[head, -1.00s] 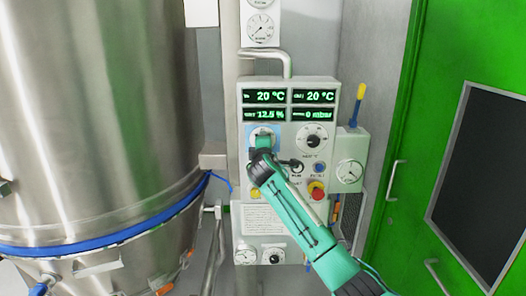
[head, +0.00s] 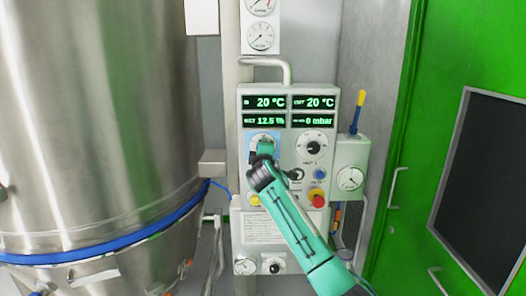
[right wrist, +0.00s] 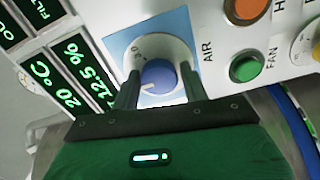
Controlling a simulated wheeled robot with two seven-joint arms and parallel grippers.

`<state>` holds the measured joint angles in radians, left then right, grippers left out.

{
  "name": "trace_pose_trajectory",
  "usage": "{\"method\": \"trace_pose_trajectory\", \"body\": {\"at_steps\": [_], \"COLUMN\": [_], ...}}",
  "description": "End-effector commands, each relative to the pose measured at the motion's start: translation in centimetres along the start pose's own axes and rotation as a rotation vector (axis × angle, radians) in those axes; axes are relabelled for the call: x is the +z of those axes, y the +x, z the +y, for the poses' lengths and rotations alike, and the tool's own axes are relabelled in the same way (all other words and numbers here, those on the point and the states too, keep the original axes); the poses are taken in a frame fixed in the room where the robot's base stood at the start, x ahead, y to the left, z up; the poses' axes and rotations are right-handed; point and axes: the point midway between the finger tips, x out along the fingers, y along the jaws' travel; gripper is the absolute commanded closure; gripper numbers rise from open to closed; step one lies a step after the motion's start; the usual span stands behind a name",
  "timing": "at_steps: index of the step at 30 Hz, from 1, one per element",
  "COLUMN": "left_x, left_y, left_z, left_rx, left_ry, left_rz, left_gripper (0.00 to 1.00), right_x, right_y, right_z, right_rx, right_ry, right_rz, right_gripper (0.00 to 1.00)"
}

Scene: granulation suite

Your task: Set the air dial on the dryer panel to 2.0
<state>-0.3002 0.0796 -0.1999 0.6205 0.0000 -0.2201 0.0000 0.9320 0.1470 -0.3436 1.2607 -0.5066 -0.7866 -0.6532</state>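The air dial is a blue knob (right wrist: 158,74) on a white round scale, set on a light blue square of the dryer panel (head: 243,210). The word AIR is printed beside it in the right wrist view. A white pointer mark shows on the knob's lower left in that view; the scale numbers are mostly hidden or too small to read surely. My right gripper (right wrist: 160,82) has one finger on each side of the knob, and both appear to press against it. In the head view my right gripper (head: 264,150) covers much of the dial. My left gripper is not in view.
Panel displays (head: 289,111) read 20 °C, 20 °C, 12.5 % and 0 mbar. A black-knobbed dial (head: 314,146), a red button (head: 317,198) and a green FAN button (right wrist: 245,68) are close by. A steel vessel (head: 100,120) stands left; a green door (head: 425,60) is right.

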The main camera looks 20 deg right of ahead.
Motion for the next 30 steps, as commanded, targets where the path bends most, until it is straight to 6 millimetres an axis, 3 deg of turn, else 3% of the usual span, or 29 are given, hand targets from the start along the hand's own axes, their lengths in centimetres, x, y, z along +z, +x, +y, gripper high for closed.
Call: {"method": "trace_pose_trajectory", "body": {"at_steps": [2, 16, 30], "left_x": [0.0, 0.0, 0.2], "left_y": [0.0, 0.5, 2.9], "left_z": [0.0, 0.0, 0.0], "left_rx": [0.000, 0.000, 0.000], "left_ry": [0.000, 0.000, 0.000], "left_rz": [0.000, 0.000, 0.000], "left_gripper": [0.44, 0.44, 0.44], "right_x": [0.0, 0.0, 0.0], "right_y": [0.0, -1.0, -8.7], "right_z": [-0.1, 0.0, -0.3], "right_rx": [-0.001, 0.004, 0.003], "right_ry": [-0.001, -0.001, 0.001], "right_rz": [0.000, 0.002, 0.003], "right_gripper": [0.39, 0.39, 0.39]}}
